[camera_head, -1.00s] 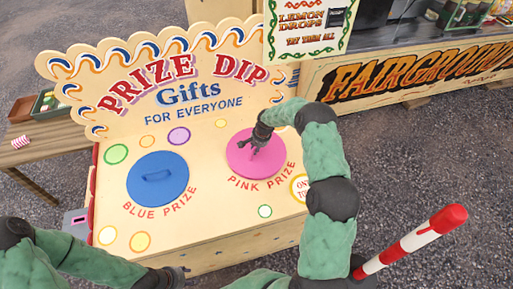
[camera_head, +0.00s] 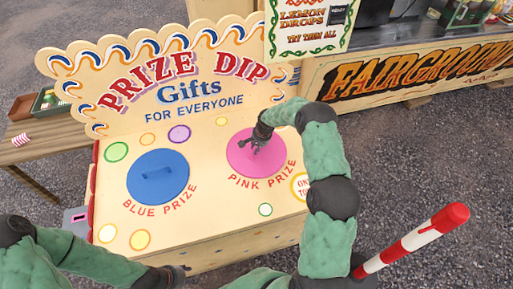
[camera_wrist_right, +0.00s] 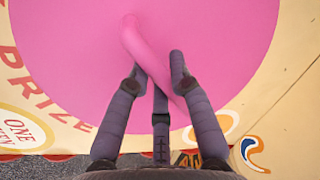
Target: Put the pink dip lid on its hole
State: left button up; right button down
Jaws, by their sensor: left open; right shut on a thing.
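The pink dip lid (camera_head: 245,160) is a flat round disc over the place marked PINK PRIZE on the booth top (camera_head: 225,205). No open hole shows beside it; whether it is fully seated I cannot tell. My right gripper (camera_head: 257,143) is over the lid and shut on its raised handle. In the right wrist view the fingers (camera_wrist_right: 160,85) close around the pink handle (camera_wrist_right: 148,50). The blue lid (camera_head: 158,178) lies flat over the BLUE PRIZE place. My left gripper (camera_head: 172,276) is open and empty at the booth's front edge.
The upright PRIZE DIP sign (camera_head: 180,85) stands behind the lids. A wooden table (camera_head: 50,145) with trays is at the left. A red and white striped pole (camera_head: 415,240) rises at the front right.

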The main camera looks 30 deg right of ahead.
jog(key=shift+f, duration=0.2)
jog(key=c, duration=1)
grip_release()
jog(key=shift+c, duration=0.2)
jog(key=v, duration=1.2)
